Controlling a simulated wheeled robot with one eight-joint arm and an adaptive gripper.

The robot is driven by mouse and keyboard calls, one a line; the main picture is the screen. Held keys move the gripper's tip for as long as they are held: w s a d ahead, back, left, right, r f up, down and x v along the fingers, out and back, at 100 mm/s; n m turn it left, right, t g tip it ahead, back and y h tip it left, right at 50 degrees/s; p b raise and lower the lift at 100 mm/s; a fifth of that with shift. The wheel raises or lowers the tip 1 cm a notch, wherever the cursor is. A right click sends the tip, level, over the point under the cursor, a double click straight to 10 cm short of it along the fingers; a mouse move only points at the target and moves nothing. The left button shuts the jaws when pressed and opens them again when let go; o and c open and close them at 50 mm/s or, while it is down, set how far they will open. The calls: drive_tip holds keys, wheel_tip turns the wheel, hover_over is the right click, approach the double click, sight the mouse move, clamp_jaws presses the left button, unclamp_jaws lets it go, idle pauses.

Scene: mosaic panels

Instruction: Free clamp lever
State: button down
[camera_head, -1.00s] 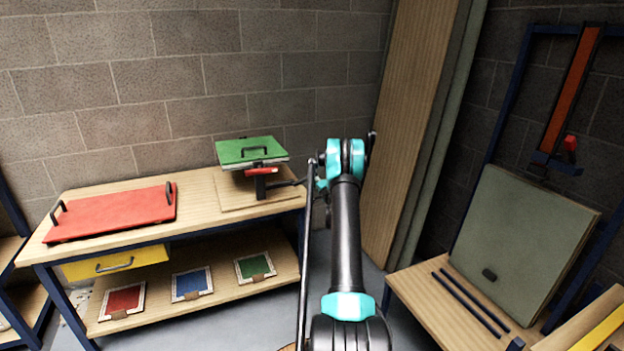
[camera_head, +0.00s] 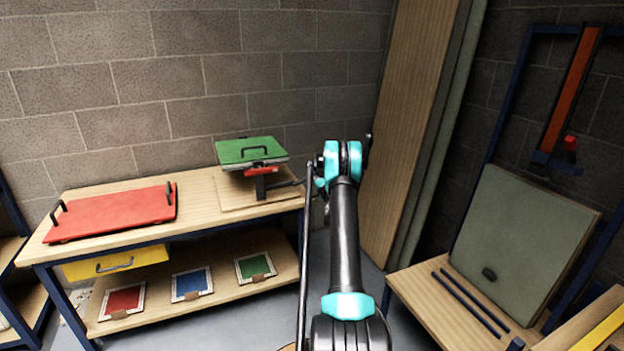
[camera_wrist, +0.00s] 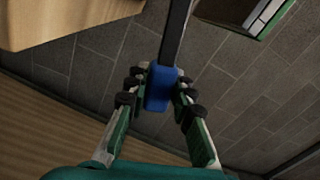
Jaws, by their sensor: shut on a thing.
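The clamp (camera_head: 262,184) stands on a wooden board on the workbench, a dark upright with a red part (camera_head: 261,171) at its top, just under a green panel (camera_head: 250,150) with a black handle. A dark lever (camera_head: 285,184) reaches right from it towards my arm. In the wrist view my gripper (camera_wrist: 160,88) is shut on a blue grip (camera_wrist: 160,90) at the end of a dark bar (camera_wrist: 175,35), with a finger on each side. In the head view my gripper is hidden or too small to tell. How the red part meets the panel is unclear.
A red panel with two black handles (camera_head: 112,213) lies on the bench's left (camera_head: 210,205). Red, blue and green framed tiles lie on the shelf below. A tall wooden board (camera_head: 405,130) stands behind my arm. A grey-green panel (camera_head: 525,240) leans on the right-hand table.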

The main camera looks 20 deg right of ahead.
sight(308, 176)
idle(0.3)
drive_tip(key=shift+a+r+n, duration=0.25)
drive_tip(key=shift+r+n, duration=0.3)
drive_tip(key=shift+n, duration=0.2)
drive_tip(key=shift+a+r+n, duration=0.2)
drive_tip(key=shift+r+n, duration=0.35)
drive_tip(key=shift+n, duration=0.2)
drive_tip(key=n, duration=0.1)
drive_tip(key=a+r+n, duration=0.1)
drive_tip(key=shift+s+a+r+n, duration=0.1)
drive_tip(key=shift+a+r+n, duration=0.05)
drive_tip(key=shift+r+n, duration=0.2)
drive_tip(key=a+n, duration=0.1)
drive_tip(key=a+r+n, duration=0.1)
drive_tip(key=n, duration=0.1)
drive_tip(key=shift+r, duration=0.25)
drive_tip(key=shift+a+r+n, duration=0.2)
drive_tip(key=shift+a+n, duration=0.35)
drive_tip(key=shift+n, duration=0.3)
drive_tip(key=shift+a+r+n, duration=0.2)
drive_tip(key=shift+a+n, duration=0.3)
drive_tip(key=shift+n, duration=0.3)
drive_tip(key=c, duration=1.3)
unclamp_jaws()
